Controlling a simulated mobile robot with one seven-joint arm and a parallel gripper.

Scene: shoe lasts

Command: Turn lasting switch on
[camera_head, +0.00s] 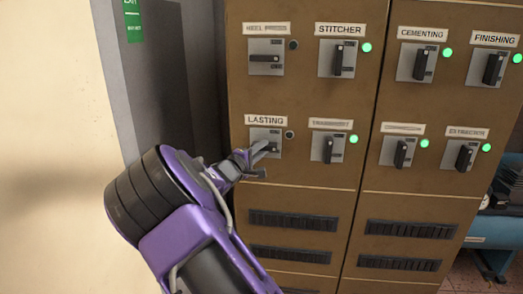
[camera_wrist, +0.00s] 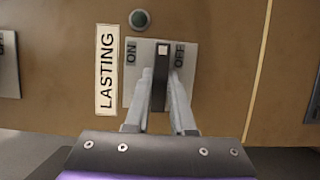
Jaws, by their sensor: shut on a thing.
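The lasting switch plate (camera_head: 262,137) is in the lower left of the cabinet in the head view, under a LASTING label (camera_head: 265,120). Its lamp (camera_head: 290,134) is dark. My gripper (camera_head: 262,152) reaches it from the lower left and partly hides the handle. In the wrist view, the dark lasting switch handle (camera_wrist: 161,82) sits between my gripper's two fingers (camera_wrist: 160,90), which are shut on it. There the handle runs up and down, which is sideways on the panel. ON is marked left and OFF right of it, and the lamp (camera_wrist: 140,19) is dark.
The heel press switch (camera_head: 265,57) above has a sideways handle and dark lamp. The stitcher (camera_head: 338,57), cementing (camera_head: 419,62) and other switches have near-upright handles and green lamps. A pale wall (camera_head: 50,150) is at left. Vent slots (camera_head: 293,221) lie below.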

